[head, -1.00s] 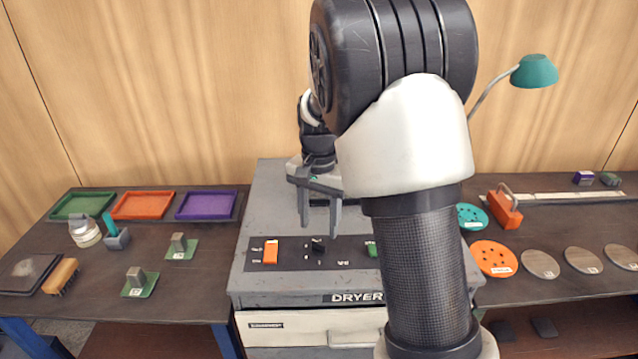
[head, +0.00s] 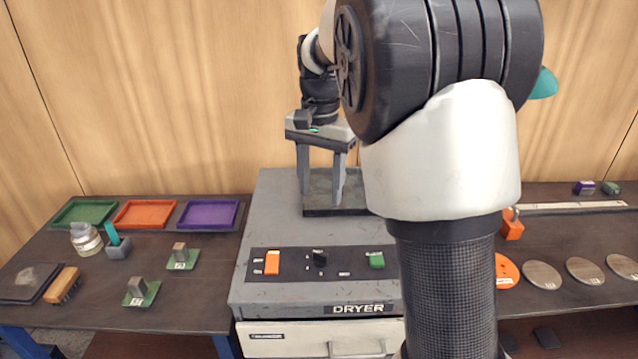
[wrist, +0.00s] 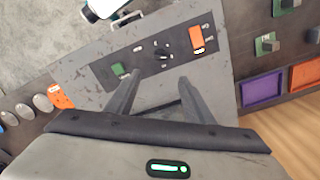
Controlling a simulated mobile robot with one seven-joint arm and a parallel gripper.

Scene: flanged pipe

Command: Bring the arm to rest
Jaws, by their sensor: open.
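My gripper (head: 320,190) is open and empty above the rear of the grey dryer (head: 290,215), with its fingers pointing down. In the wrist view my gripper (wrist: 155,90) shows two spread fingers with nothing between them. The dryer's control panel (head: 345,262) has an orange switch (head: 272,262), a black knob (head: 320,258) and a green button (head: 376,260). My arm stands in front of the dryer's right side and hides part of it.
On the left bench are green (head: 85,212), orange (head: 145,213) and purple (head: 208,214) trays, a glass jar (head: 86,240), a brush (head: 62,284) and small green-based blocks. On the right bench are an orange disc (head: 506,271) and several grey discs (head: 585,270). A dark plate (head: 318,205) lies on the dryer's rear.

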